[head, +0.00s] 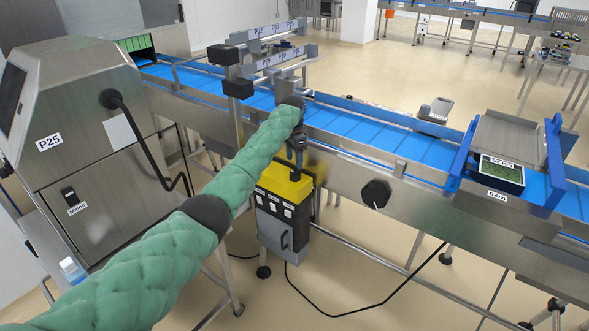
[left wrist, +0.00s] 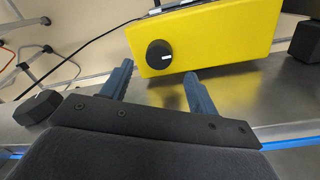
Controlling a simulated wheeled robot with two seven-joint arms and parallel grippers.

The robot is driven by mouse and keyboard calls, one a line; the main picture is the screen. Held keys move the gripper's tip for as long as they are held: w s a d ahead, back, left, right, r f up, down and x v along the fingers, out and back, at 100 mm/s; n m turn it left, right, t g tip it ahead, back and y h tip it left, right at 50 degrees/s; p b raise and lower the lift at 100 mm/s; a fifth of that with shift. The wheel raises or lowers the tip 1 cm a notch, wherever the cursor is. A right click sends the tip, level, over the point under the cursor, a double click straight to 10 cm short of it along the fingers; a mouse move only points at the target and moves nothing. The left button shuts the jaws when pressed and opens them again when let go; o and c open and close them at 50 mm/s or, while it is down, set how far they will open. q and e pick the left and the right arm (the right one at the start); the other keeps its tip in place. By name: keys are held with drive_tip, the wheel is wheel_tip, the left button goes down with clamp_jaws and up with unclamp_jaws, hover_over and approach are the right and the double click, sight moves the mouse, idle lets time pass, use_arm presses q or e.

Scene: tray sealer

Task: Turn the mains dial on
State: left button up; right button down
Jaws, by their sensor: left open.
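A round black dial (left wrist: 158,54) with a short white mark near its rim sits on the face of a yellow box in the left wrist view. In the head view the yellow box (head: 271,180) tops a dark cabinet beside the conveyor, and my arm and gripper partly cover it. My left gripper (head: 298,150) is above this box. In the left wrist view its two blue-grey fingers (left wrist: 158,72) are spread and empty, with the dial between and just beyond their tips. They do not appear to touch the dial. My right gripper is not in view.
The steel P25 machine (head: 75,130) stands at left. A conveyor with a blue belt (head: 350,125) runs behind my gripper. A dark knob (head: 376,193) juts from its side. A blue-sided frame holds a tray (head: 502,172) at right. A cable (head: 345,312) lies on the floor.

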use_arm(q)
drive_tip(key=shift+r, duration=1.1)
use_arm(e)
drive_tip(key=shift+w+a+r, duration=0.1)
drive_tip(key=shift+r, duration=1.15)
